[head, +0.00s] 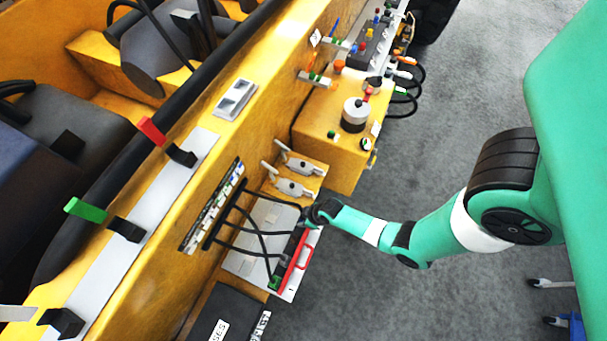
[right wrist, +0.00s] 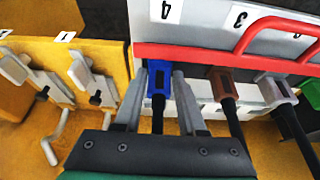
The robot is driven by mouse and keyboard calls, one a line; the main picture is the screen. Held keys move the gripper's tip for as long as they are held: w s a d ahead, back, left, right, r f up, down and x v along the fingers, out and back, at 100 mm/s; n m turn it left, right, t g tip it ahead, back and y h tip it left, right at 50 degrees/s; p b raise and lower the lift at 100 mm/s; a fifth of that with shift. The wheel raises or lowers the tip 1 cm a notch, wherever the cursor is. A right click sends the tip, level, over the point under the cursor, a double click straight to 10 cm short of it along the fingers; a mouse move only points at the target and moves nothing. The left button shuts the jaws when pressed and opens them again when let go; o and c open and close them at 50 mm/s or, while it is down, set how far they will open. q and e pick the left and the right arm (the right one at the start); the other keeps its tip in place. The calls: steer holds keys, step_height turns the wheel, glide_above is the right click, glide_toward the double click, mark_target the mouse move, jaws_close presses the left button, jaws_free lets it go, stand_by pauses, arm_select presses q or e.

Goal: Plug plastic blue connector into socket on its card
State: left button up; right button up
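The blue connector (right wrist: 158,78) sits at the lower edge of the card (right wrist: 200,30), below the label 4, with its black cable running down between my fingers. I cannot tell how far it is in a socket; the socket itself is hidden. My right gripper (right wrist: 159,88) is open, one finger on each side of the blue connector, with small gaps seeming to show. In the head view my right gripper (head: 318,212) is at the upper end of the card's red strip (head: 297,255). My left gripper is not in view.
Brown (right wrist: 222,82), grey (right wrist: 275,88) and green (right wrist: 312,93) connectors with black cables line the card to the right. Grey latch levers (right wrist: 85,75) stand on yellow metal to the left. A red handle (right wrist: 270,30) juts from the card. The grey floor (head: 400,300) is open.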

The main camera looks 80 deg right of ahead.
steer(key=o, duration=0.3)
steer(key=shift+a, duration=0.15)
steer(key=p+v, duration=0.5)
steer(key=v, duration=0.6)
steer(key=shift+s+r+p, duration=0.1)
steer(key=shift+r+p, duration=0.15)
steer(key=shift+p, duration=0.15)
